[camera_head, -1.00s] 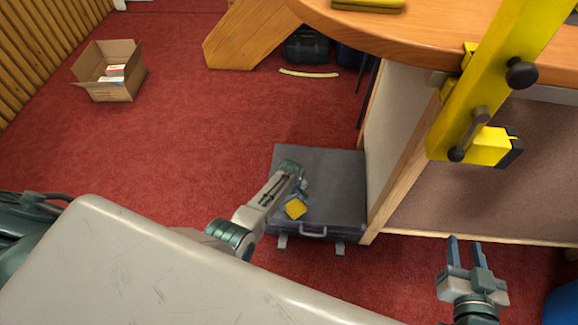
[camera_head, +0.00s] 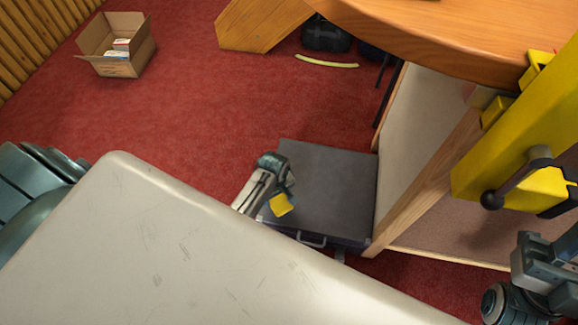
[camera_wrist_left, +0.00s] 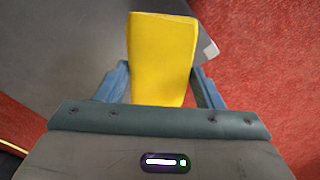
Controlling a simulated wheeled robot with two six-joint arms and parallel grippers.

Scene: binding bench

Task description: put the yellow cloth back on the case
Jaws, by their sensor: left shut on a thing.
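The yellow cloth (camera_head: 281,205) shows as a small folded piece at my left gripper (camera_head: 278,191), over the near left part of the dark grey case (camera_head: 330,185). In the left wrist view the cloth (camera_wrist_left: 161,58) stands between the two fingers of my left gripper (camera_wrist_left: 162,85), which is shut on it. The case top (camera_wrist_left: 60,45) lies beyond it there, with red carpet at the right. Whether the cloth touches the case top is unclear. My right gripper (camera_head: 548,262) is at the lower right edge, partly cut off, and its fingertips are unclear.
A wooden bench (camera_head: 480,35) with a pale side panel (camera_head: 425,110) stands right beside the case. A yellow clamp-like machine part (camera_head: 530,130) is at the right. An open cardboard box (camera_head: 118,65) sits far left. Red carpet (camera_head: 200,130) is clear left of the case.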

